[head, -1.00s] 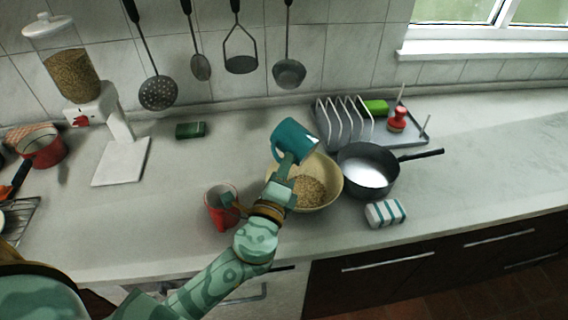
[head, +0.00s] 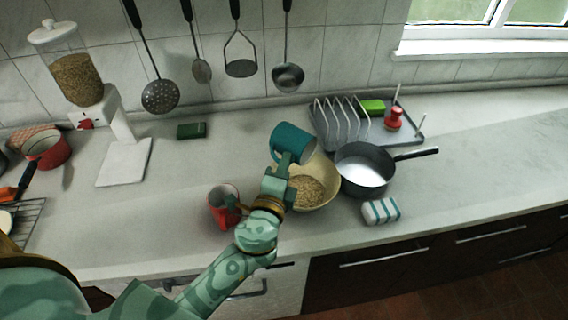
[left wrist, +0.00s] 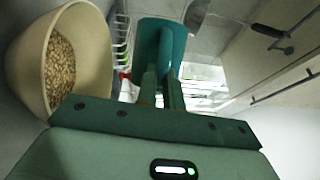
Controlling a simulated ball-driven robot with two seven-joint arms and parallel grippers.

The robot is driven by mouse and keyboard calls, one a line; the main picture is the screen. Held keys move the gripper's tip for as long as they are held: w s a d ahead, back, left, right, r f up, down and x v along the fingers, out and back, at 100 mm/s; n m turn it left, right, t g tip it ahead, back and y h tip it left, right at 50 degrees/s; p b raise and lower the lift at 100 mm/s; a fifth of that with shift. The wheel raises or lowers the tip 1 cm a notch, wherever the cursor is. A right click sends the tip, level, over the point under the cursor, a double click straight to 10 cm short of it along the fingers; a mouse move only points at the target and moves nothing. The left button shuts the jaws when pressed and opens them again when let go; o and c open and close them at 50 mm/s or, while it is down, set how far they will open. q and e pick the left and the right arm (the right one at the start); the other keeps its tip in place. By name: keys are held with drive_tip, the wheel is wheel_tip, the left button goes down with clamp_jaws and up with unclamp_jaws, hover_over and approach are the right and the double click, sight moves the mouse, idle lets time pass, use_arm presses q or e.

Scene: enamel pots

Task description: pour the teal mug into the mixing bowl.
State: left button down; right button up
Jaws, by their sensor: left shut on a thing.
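The teal mug (head: 293,142) is tilted over the mixing bowl in the head view, its mouth toward the lower right. It also shows in the left wrist view (left wrist: 160,42). The cream mixing bowl (head: 331,184) stands on the counter with grain in it, and it fills the left of the left wrist view (left wrist: 30,62). My left gripper (head: 285,164) is shut on the mug at its lower side, above the bowl's left rim. The inside of the mug is hidden. My right gripper is not in view.
A red mug (head: 222,205) stands just left of the bowl, close to my left arm. A dish rack (head: 375,128) is behind. The counter's left middle is mostly clear.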

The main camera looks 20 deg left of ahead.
sight(290, 144)
use_arm(q)
wheel_tip(290, 144, up, 3)
drive_tip(key=n+g+p, duration=0.1)
drive_tip(key=n+p, duration=0.3)
drive_tip(key=p, duration=0.3)
drive_tip(key=shift+r+g, duration=0.15)
drive_tip(key=shift+g, duration=0.25)
drive_tip(key=shift+n+h+p, duration=0.4)
drive_tip(key=shift+n+p, duration=0.2)
drive_tip(key=shift+p, duration=0.15)
wheel_tip(290, 144, up, 6)
drive_tip(key=n+g+h+p, duration=0.1)
drive_tip(key=n+p, duration=0.2)
drive_tip(key=p, duration=0.4)
drive_tip(key=n+g+h+p, duration=0.1)
drive_tip(key=n+h+p, duration=0.1)
drive_tip(key=p, duration=0.5)
drive_tip(key=n+g+h+p, duration=0.1)
drive_tip(key=n+p, duration=0.3)
drive_tip(key=p, duration=0.3)
drive_tip(key=shift+h, duration=0.4)
